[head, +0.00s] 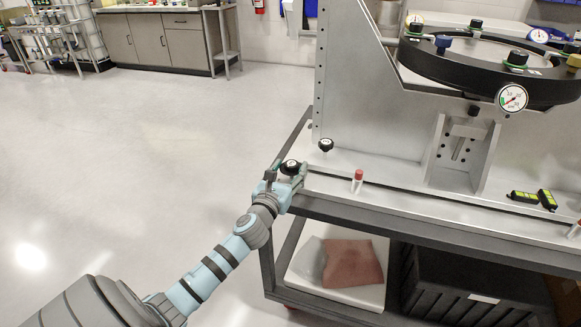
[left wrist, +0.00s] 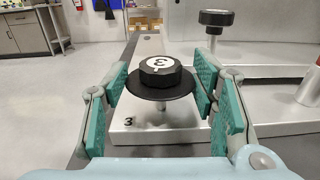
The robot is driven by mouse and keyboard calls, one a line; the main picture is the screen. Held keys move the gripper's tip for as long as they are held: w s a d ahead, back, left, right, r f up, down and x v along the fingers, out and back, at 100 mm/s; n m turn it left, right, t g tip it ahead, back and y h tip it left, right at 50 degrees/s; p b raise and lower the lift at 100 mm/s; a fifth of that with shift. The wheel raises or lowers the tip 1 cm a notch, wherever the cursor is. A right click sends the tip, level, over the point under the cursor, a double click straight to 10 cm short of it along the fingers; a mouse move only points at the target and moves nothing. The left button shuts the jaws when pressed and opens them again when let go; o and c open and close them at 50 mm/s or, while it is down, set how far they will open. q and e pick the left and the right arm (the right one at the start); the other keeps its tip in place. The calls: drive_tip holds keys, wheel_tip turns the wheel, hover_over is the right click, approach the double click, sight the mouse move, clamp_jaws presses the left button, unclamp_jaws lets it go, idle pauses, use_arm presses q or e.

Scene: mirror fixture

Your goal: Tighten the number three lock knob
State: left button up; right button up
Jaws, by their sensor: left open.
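The number three lock knob (left wrist: 160,80) is black with a white top marked 3, on a thin metal stem, above a base plate with a printed 3. In the head view the knob (head: 290,167) sits at the left front corner of the fixture base. My left gripper (left wrist: 158,100) is open, with a teal-padded finger on each side of the knob and visible gaps between pads and knob. It also shows in the head view (head: 287,178), reaching in from the left. My right gripper is in neither view.
A second black knob (left wrist: 215,30) stands behind; it also shows in the head view (head: 325,145). A red-capped tube (head: 358,180) stands right of the gripper. The round mirror fixture ring (head: 490,75) and its upright plate (head: 350,80) rise behind. Open floor (head: 130,150) lies left.

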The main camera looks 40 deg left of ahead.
use_arm(q)
drive_tip(key=shift+x, duration=0.9)
drive_tip(key=c, duration=1)
drive_tip(key=shift+a, duration=0.25)
drive_tip(key=shift+c, duration=0.7)
drive_tip(key=shift+d, duration=0.25)
drive_tip(key=shift+m+h+p, duration=0.3)
drive_tip(key=shift+h+p, duration=0.1)
